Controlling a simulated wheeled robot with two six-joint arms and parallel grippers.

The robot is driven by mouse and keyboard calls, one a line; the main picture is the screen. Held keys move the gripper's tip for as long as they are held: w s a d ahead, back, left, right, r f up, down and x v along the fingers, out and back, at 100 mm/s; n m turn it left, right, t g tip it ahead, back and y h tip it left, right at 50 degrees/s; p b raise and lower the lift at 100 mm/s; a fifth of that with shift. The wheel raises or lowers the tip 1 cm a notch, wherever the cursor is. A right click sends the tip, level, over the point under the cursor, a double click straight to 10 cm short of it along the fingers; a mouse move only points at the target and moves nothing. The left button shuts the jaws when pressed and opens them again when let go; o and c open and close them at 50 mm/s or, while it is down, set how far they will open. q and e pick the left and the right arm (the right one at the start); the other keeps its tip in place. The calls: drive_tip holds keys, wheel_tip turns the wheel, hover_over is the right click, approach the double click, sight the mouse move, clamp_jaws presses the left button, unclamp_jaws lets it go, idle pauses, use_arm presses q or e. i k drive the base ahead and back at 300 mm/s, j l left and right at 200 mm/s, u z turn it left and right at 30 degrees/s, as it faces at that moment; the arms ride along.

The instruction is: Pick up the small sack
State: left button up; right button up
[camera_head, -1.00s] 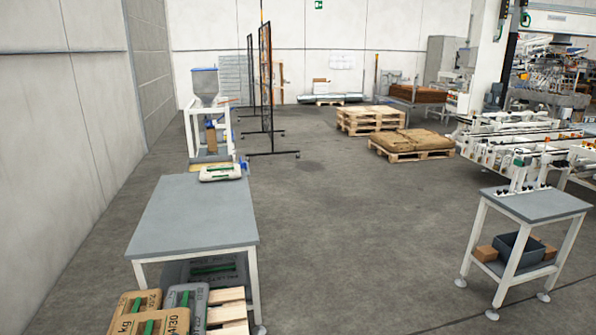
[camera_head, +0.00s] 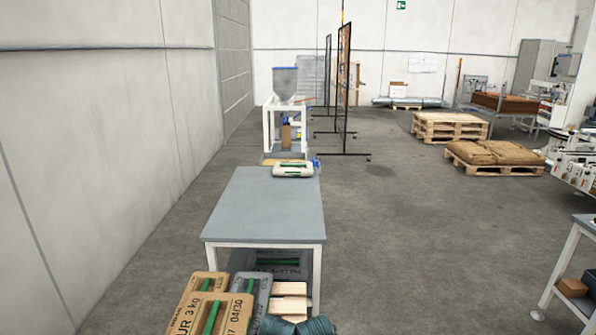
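A small pale sack with a green strip (camera_head: 293,170) lies at the far end of the grey-topped table (camera_head: 266,205). A dark grey sack with a green strip (camera_head: 279,266) lies under the tabletop. Neither of my grippers is in view.
A hopper on a white frame (camera_head: 285,85) stands behind the table, with mesh panels (camera_head: 343,90) to its right. Wooden pallets (camera_head: 450,127) and a sack-loaded pallet (camera_head: 495,158) are farther right. Open floor lies right of the table. A wall closes the left.

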sight(281, 169)
drive_tip(key=l+z, duration=0.25)
drive_tip(key=i+l+z, duration=0.2)
drive_tip(key=l, duration=0.35)
drive_tip(key=i+l+z, duration=0.2)
drive_tip(key=i+l, duration=0.15)
drive_tip(key=l, duration=0.15)
drive_tip(key=i+l+z, duration=0.2)
drive_tip(key=l, duration=0.25)
drive_tip(key=i+l+u, duration=0.1)
drive_tip(key=i, duration=0.3)
drive_tip(key=i+l+u, duration=0.1)
drive_tip(key=i, duration=0.25)
drive_tip(key=i+l+u, duration=0.15)
drive_tip(key=i+l, duration=0.15)
drive_tip(key=i+j+u, duration=0.15)
drive_tip(key=i, duration=1)
drive_tip(key=i+u, duration=0.1)
drive_tip(key=i, duration=1.05)
drive_tip(key=i+l+u, duration=0.15)
drive_tip(key=i, duration=1)
drive_tip(key=i+j+u, duration=0.25)
drive_tip(key=i, duration=0.2)
drive_tip(key=i+j+u, duration=0.2)
drive_tip(key=i, duration=0.3)
drive_tip(key=i+j+u, duration=0.15)
drive_tip(key=i+j, duration=0.15)
